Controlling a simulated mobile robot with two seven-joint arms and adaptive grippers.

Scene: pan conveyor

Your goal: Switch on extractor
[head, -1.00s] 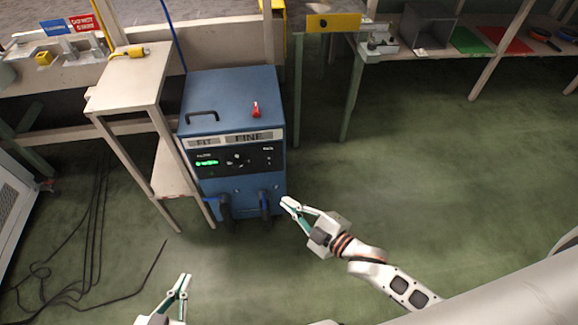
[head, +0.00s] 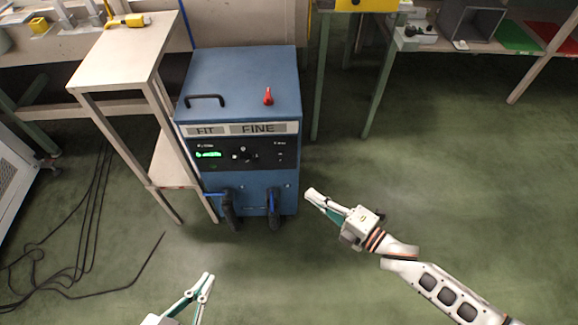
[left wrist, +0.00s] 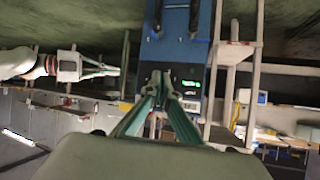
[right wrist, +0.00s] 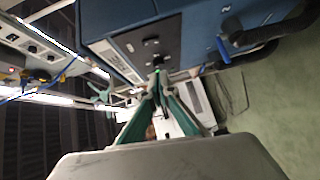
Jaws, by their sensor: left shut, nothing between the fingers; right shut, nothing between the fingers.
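The extractor (head: 240,85) is a blue box with a black control panel (head: 264,153), a lit green display and a knob. A red lever (head: 268,96) stands on its top beside a black handle. My right gripper (head: 311,194) is shut and empty, just right of the extractor's lower front. My left gripper (head: 208,278) is shut and empty, low in the head view, in front of the extractor. The left wrist view shows the extractor (left wrist: 180,25) upside down beyond the fingertips. The right wrist view shows its panel (right wrist: 150,45) close beyond the fingertips.
A pale wooden stand (head: 125,50) is close to the extractor's left. Two dark hoses (head: 273,210) leave its lower front. Black cables (head: 85,240) lie on the floor at left. Green floor (head: 430,180) is clear on the right.

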